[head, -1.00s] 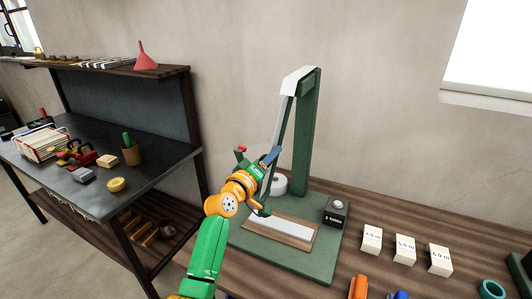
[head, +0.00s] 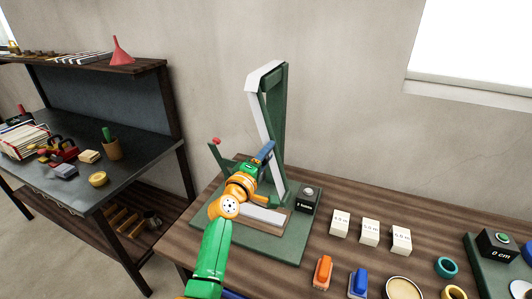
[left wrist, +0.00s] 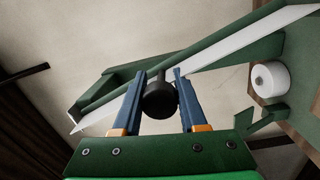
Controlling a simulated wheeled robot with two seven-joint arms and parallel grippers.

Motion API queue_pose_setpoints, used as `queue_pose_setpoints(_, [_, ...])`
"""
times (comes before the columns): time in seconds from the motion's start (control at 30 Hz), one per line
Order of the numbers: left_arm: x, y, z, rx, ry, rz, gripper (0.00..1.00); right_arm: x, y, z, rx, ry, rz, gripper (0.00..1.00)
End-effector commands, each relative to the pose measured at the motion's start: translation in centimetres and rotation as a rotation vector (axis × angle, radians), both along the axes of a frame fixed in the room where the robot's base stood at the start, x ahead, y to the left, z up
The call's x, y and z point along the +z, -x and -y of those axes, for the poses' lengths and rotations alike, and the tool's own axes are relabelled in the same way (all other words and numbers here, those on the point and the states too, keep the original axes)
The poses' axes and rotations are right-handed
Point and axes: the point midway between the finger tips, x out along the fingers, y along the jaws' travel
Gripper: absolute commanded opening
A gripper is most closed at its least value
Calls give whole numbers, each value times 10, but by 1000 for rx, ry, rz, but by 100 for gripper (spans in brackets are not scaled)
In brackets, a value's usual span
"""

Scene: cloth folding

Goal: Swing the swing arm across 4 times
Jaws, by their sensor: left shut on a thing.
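A green stand (head: 279,88) with an upright post stands on the wooden bench in the head view. Its pale swing arm (head: 262,118) hangs from the top and slants down to the right. My left gripper (head: 268,152) is in front of the arm's lower part, above the green base (head: 290,245). In the left wrist view, the blue fingers (left wrist: 158,92) are shut on a black knob (left wrist: 160,98) beside the green and white bar. The head view hides the knob behind the gripper. My right gripper is not in view.
A black box with a grey button (head: 307,198) sits on the base's right side. White labelled blocks (head: 370,232), an orange item (head: 322,272) and a blue item (head: 357,283) stand to the right. A red-tipped green post (head: 215,142) rises at the left. A white cylinder (left wrist: 268,78) shows in the wrist view.

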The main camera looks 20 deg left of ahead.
Motion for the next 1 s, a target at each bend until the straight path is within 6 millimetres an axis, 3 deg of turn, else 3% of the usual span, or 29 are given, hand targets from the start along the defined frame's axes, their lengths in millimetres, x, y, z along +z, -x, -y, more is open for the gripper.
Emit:
queue_pose_setpoints(0.33, [2,0,1,-1,7,3,0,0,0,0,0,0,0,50])
queue_pose_setpoints(0.37, [2,0,1,-1,7,3,44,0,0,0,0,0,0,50])
queue_pose_setpoints(0.47, [2,0,1,-1,6,3,70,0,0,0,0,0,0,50])
queue_pose_setpoints(0.8, [1,2,0,0,4,2,70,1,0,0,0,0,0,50])
queue_pose_setpoints(1.0, [0,29,-2,-1,3,3,70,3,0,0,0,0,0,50])
